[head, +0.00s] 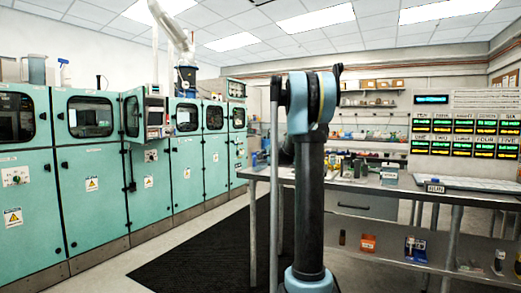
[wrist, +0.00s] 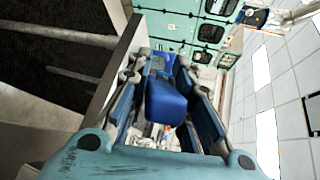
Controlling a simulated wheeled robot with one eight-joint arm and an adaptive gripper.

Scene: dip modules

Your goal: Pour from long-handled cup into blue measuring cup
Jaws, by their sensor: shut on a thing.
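In the wrist view my gripper (wrist: 168,72) is shut on a blue object (wrist: 165,103). The object is a long, smooth piece between the two fingers, and its far end is partly hidden by them. I cannot tell from this angle whether it is the handle of the long-handled cup. In the head view my gripper is hidden behind my arm. A small blue thing (head: 255,158) shows at the left end of the workbench, too small to identify. I cannot make out the blue measuring cup for certain.
The metal workbench (head: 451,195) runs to the right, with small containers, a white-blue box (head: 389,174) and a tray (head: 480,184) on it. A lower shelf holds an orange container (head: 368,243). Green cabinets (head: 95,180) line the left; a dark floor mat (head: 205,255) lies between.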

